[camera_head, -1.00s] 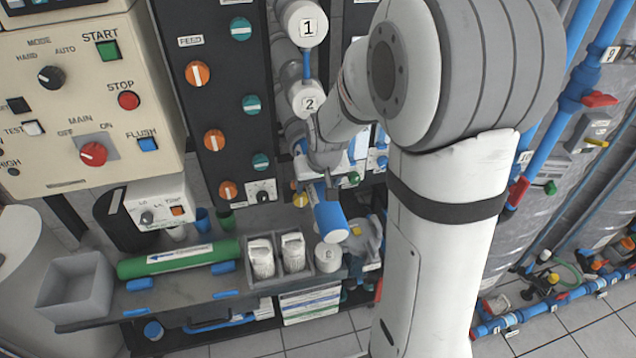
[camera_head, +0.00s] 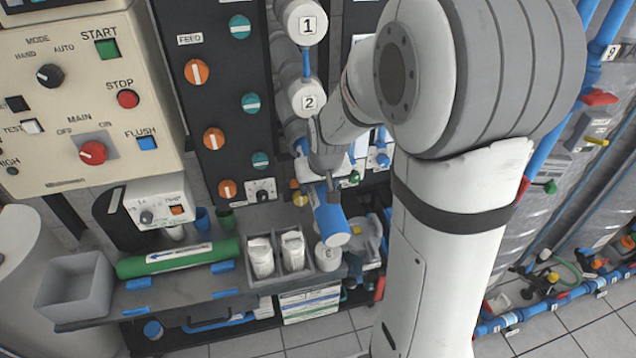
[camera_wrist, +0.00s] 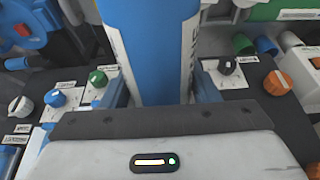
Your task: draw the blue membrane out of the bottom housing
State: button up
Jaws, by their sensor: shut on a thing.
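The blue membrane (camera_head: 332,222) is a blue cylinder that slants down and toward the viewer, its near end in open air above the bench. My gripper (camera_head: 322,176) is shut on it. In the wrist view the membrane (camera_wrist: 150,55) fills the space between the two fingers of my gripper (camera_wrist: 160,92), with a white label strip along its right side. The bottom housing is hidden behind my gripper and arm, so I cannot tell how much of the membrane is inside it. White housing caps marked 1 (camera_head: 303,24) and 2 (camera_head: 309,98) show above.
A bench (camera_head: 190,289) below holds a green cylinder (camera_head: 178,258), an empty grey bin (camera_head: 76,287) and a caddy with white bottles (camera_head: 276,253). A white jar (camera_head: 327,257) stands just under the membrane's near end. A valve panel (camera_head: 222,160) is left of the housings.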

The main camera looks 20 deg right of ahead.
aim_at(335, 220)
jog(key=shift+s+b, duration=0.55)
jog(key=shift+s, duration=5.1)
